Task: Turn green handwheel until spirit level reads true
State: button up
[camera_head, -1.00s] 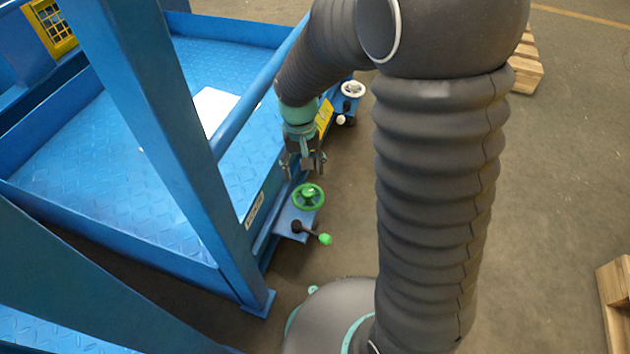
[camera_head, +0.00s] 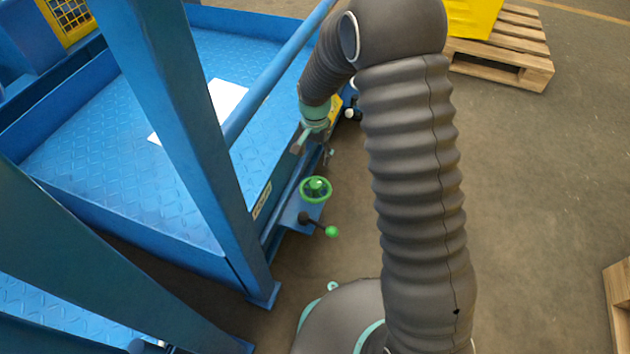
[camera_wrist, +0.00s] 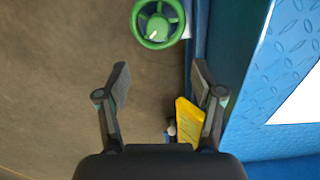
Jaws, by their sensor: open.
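The green handwheel (camera_head: 316,189) sits on a blue bracket at the edge of the blue platform, with a green-knobbed lever (camera_head: 331,231) below it. In the wrist view the green handwheel (camera_wrist: 158,21) is at the top, ahead of the fingers and apart from them. My gripper (camera_head: 313,150) hangs just behind the wheel in the head view. In the wrist view my gripper (camera_wrist: 161,80) is open and empty, its two fingers wide apart. I cannot make out a spirit level in either view.
A blue post (camera_head: 185,150) and a rail (camera_head: 275,80) stand left of the wheel. The blue platform (camera_head: 90,150) carries a white sheet (camera_head: 226,98). A wooden pallet (camera_head: 510,60) with a yellow object lies at the back right.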

aim_at(316, 182)
notch_tip(316, 182, down, 13)
jog(key=shift+d+b, duration=0.15)
jog(key=shift+b, duration=0.5)
